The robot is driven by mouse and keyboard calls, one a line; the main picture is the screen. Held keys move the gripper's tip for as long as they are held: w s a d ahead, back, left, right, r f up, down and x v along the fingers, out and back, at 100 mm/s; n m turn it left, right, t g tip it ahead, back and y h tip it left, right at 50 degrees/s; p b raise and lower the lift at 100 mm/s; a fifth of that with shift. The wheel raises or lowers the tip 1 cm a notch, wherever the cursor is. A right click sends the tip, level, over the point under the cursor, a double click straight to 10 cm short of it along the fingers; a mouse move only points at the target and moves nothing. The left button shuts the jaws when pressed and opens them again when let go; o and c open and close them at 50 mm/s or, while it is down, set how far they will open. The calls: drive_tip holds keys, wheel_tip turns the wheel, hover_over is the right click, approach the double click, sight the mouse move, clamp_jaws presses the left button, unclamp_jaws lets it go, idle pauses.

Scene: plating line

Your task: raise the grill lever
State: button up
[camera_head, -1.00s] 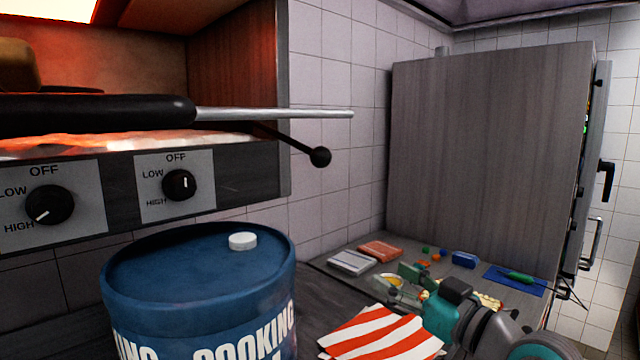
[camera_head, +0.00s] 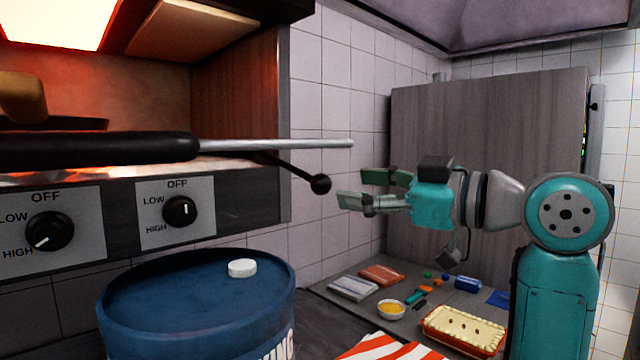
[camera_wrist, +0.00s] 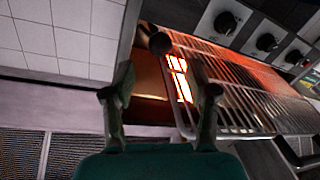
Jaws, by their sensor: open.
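The grill lever (camera_head: 290,170) is a thin black rod with a round black knob (camera_head: 320,183) at its end. It slants down to the right out of the grill's right side. My gripper (camera_head: 357,189) is open and empty, just right of the knob at about the same height, its fingers pointing left at it. A small gap shows between the knob and the fingertips in the head view. In the wrist view my gripper (camera_wrist: 163,80) is spread, and the dark knob (camera_wrist: 160,43) shows beyond the fingertips, roughly between them. Whether they touch cannot be told there.
A long black and silver handle (camera_head: 275,145) juts right, just above the lever. The grill's front panel (camera_head: 115,215) carries knobs. A blue drum (camera_head: 200,290) stands below. A counter with a pie dish (camera_head: 463,332) and small items lies under my arm. A tall grey cabinet (camera_head: 480,120) stands behind.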

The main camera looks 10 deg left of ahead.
sight(329, 183)
drive_tip(key=x, duration=0.8)
drive_tip(key=shift+f, duration=0.1)
clamp_jaws()
